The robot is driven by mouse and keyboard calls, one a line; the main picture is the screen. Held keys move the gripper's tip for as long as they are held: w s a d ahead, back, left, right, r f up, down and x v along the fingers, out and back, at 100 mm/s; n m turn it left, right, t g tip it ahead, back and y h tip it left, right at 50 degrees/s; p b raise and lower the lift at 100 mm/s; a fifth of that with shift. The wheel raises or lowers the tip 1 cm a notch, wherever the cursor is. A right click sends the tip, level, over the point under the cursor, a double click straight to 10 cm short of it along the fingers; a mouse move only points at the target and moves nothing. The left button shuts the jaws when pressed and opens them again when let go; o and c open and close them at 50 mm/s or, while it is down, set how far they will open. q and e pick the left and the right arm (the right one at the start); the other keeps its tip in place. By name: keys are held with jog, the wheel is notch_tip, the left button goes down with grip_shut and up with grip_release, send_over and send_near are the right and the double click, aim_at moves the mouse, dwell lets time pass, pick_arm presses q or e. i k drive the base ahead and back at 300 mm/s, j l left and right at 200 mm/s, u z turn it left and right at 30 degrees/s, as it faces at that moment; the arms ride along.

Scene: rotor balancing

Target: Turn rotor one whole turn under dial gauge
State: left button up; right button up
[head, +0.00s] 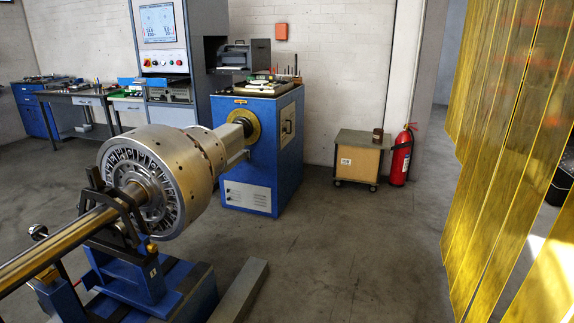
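The rotor (170,175) is a large metal drum with a slotted ring on its near face. Its long shaft (60,243) runs toward me at the lower left and passes through a dark bearing stand (147,282) on a blue base. At its far end the rotor meets a brass-coloured flange on a blue drive cabinet (287,160). A small knob-like part (38,232) stands beside the shaft; I cannot tell whether it is the dial gauge. Neither of my grippers shows in the head view.
A control cabinet with a screen (157,22) stands behind the rotor, with workbenches at the left. A small wheeled cart (357,160) and a red fire extinguisher (402,158) stand by the back wall. Yellow strip curtains (510,150) hang at the right. The middle floor is clear.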

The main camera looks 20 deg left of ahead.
aim_at(169, 171)
jog(key=i+u, duration=0.2)
jog(key=i, duration=0.45)
jog(key=i+l+u, duration=0.15)
jog(key=i, duration=0.5)
jog(key=i+u, duration=0.2)
jog(key=u, duration=0.25)
jog(key=i+l+u, duration=0.1)
jog(key=i+u, duration=0.15)
jog(key=u, duration=0.15)
jog(key=i+l+u, duration=0.15)
jog(key=u, duration=0.3)
jog(key=i+l+u, duration=0.15)
jog(key=i+u, duration=0.15)
jog(key=u, duration=0.15)
jog(key=i+l+u, duration=0.3)
jog(key=u, duration=0.15)
